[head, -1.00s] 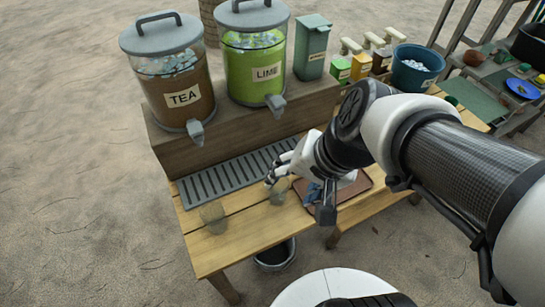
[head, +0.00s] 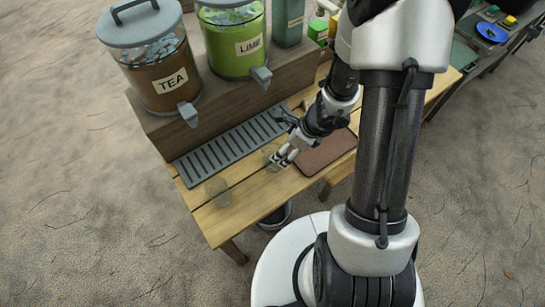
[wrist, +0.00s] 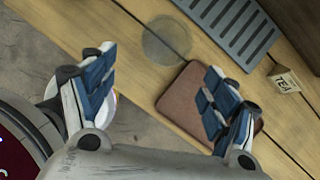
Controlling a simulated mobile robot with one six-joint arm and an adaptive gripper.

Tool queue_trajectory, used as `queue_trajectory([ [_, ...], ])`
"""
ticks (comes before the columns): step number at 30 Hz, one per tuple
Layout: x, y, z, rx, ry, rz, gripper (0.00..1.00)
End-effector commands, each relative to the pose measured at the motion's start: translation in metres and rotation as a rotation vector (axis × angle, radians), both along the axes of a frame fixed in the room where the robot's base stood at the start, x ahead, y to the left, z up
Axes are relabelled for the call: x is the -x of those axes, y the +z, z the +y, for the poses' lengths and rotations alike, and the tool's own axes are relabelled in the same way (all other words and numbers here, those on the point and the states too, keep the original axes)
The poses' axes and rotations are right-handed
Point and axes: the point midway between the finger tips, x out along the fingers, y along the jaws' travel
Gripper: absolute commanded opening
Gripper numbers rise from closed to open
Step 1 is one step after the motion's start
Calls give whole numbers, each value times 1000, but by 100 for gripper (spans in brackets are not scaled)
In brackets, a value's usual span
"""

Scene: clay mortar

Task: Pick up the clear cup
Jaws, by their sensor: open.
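Two clear cups stand on the wooden table in the head view. One clear cup (head: 217,192) is near the left end, in front of the drip tray. The other clear cup (head: 270,151) is farther right, beside my gripper (head: 283,160), which partly overlaps it. In the wrist view one clear cup (wrist: 167,41) shows as a faint round shape beyond the fingertips, above the brown mat. I cannot tell for sure which cup the wrist view shows.
A slotted drip tray (head: 231,145) lies behind the cups. The tea dispenser (head: 154,65) and lime dispenser (head: 231,35) stand on a raised wooden block behind it. A brown mat (head: 326,152) lies right of my gripper.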

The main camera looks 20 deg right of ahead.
Motion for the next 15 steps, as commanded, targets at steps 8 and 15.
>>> queue_trajectory([
  [8,-16,-59,16,0,4,1,79],
  [15,-22,-73,21,0,4,-2,79],
])
